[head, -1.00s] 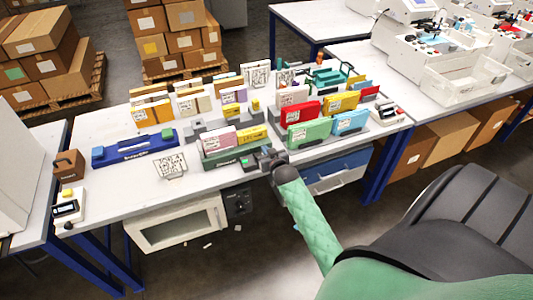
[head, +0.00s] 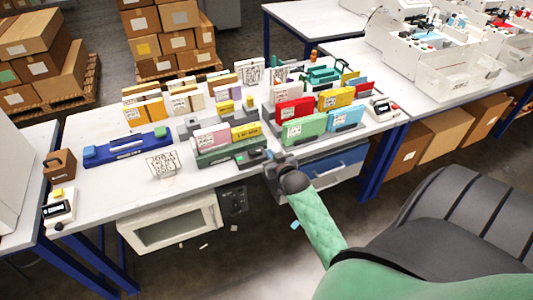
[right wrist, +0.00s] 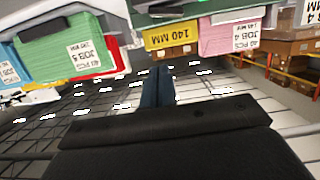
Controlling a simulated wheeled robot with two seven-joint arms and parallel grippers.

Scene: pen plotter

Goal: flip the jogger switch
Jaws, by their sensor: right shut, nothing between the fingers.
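The jogger appears to be the dark green unit (head: 215,158) at the table's front edge, holding a pink pad and a yellow block. A small green-lit part (head: 241,157) shows on its right end, beside a dark part (head: 255,154); I cannot tell the switch's position. My right gripper (head: 279,161) is shut and empty, just right of that end, apart from it. In the right wrist view its closed fingers (right wrist: 159,72) point towards the yellow block (right wrist: 170,37) and pink pad (right wrist: 225,36), seen upside down. My left gripper is not in view.
A blue device (head: 128,146) and a white printed card (head: 162,163) are at left. The table front between them is mostly clear.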

